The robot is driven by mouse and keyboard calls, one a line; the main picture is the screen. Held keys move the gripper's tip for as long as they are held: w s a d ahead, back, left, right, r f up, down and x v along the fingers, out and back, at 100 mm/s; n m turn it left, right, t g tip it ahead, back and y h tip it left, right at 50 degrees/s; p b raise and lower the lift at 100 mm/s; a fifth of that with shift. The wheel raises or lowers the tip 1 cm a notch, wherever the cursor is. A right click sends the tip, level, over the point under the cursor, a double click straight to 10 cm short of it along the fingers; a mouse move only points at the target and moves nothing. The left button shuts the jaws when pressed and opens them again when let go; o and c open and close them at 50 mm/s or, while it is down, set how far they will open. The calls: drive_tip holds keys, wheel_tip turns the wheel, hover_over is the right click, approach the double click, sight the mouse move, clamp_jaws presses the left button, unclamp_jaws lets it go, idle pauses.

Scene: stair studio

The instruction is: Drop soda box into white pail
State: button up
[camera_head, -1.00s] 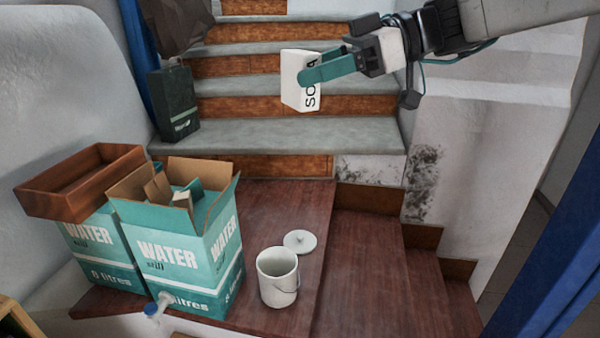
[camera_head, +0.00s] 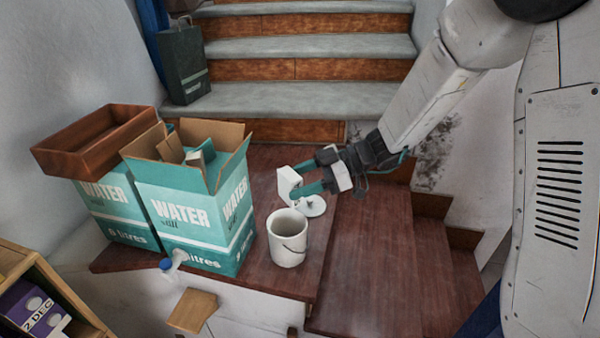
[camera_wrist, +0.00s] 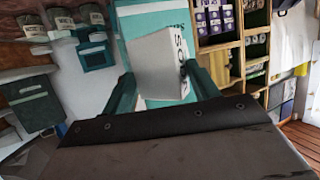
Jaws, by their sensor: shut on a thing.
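The soda box (camera_head: 288,185) is a small white carton. My gripper (camera_head: 306,181) is shut on it, with teal fingers on either side. In the wrist view the soda box (camera_wrist: 160,66) sits between the fingers, with part of its dark lettering showing. In the head view the box is above and behind the white pail (camera_head: 287,240), near its far rim. The pail stands upright and open on the dark wooden landing. Its round lid (camera_head: 312,206) lies just behind it, partly near my gripper. The pail is not clearly seen in the wrist view.
A large open WATER carton (camera_head: 195,215) stands left of the pail, with another carton and a wooden tray (camera_head: 95,140) beyond it. Grey steps (camera_head: 300,98) rise behind. Wooden steps go down at the right. A shelf unit (camera_head: 40,290) is at lower left.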

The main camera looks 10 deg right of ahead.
wheel_tip(320, 180, down, 4)
drive_tip(key=shift+r, duration=0.15)
idle(0.3)
drive_tip(key=o, duration=1.1)
drive_tip(key=v, duration=0.7)
drive_tip(key=shift+d+r, duration=0.15)
drive_tip(key=shift+d, duration=0.2)
